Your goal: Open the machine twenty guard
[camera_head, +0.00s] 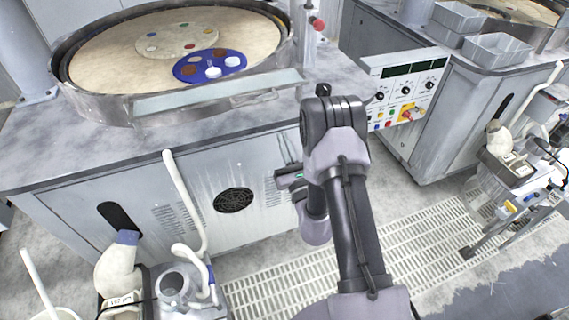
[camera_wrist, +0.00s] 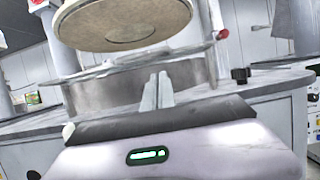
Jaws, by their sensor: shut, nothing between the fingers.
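The guard (camera_head: 218,94) is a long clear panel along the front rim of the large round platen basin (camera_head: 100,103). It has a small metal handle (camera_head: 252,98) on its front face. In the wrist view the guard (camera_wrist: 135,65) appears as a pale strip across the basin wall, beyond my fingers. My gripper (camera_wrist: 157,90) is shut and empty, its two fingers side by side and pointing toward the basin. In the head view my gripper (camera_head: 287,172) is low in front of the cabinet, apart from the guard and partly hidden by my arm. No machine number is readable.
A blue disc (camera_head: 209,66) with round pieces and a beige disc (camera_head: 176,40) lie in the basin. A control panel (camera_head: 405,90) with knobs stands right of my arm. White hoses and a container (camera_head: 180,285) are at lower left. Grated floor (camera_head: 270,270) is open below.

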